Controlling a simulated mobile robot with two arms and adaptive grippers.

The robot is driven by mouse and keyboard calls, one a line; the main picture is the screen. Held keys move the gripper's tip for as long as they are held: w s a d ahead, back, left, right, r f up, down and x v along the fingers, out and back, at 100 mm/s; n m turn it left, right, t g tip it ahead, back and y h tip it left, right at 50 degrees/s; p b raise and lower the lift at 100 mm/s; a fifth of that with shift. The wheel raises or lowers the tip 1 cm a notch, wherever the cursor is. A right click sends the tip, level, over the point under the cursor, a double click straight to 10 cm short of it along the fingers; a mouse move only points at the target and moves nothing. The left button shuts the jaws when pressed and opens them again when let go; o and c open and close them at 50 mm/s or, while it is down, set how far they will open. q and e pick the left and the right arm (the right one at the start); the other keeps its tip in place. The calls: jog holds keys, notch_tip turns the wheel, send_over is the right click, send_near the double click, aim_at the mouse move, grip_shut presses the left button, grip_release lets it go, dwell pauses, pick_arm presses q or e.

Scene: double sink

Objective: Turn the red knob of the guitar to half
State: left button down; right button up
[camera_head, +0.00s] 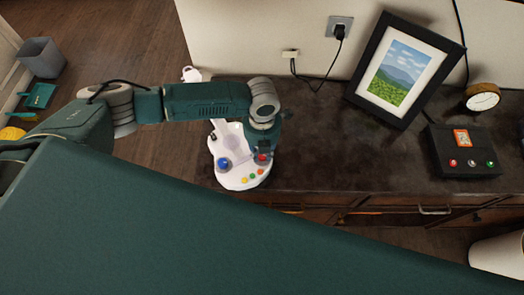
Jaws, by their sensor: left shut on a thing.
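A white toy guitar (238,178) lies at the left end of the dark countertop, its neck pointing away. A red knob (263,158) is on its right side and a large blue knob (223,164) on its left. Small yellow, green and orange buttons line its lower edge. My left gripper (263,152) reaches down from above and is shut on the red knob. Its fingertips are small here, and the arm hides part of the guitar's neck. The knob's turn angle cannot be read. My right gripper is not in view.
On the dark countertop (330,150) stand a framed landscape picture (398,75), a small round clock (482,98) and a black box with coloured buttons (462,152). The counter right of the guitar is clear. A wall outlet (339,27) has a plugged cord.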

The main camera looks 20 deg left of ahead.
pick_arm(q)
jog(key=c, duration=1.5)
grip_release()
jog(key=shift+o, duration=0.2)
jog(key=shift+r, duration=0.1)
notch_tip(320, 180, up, 12)
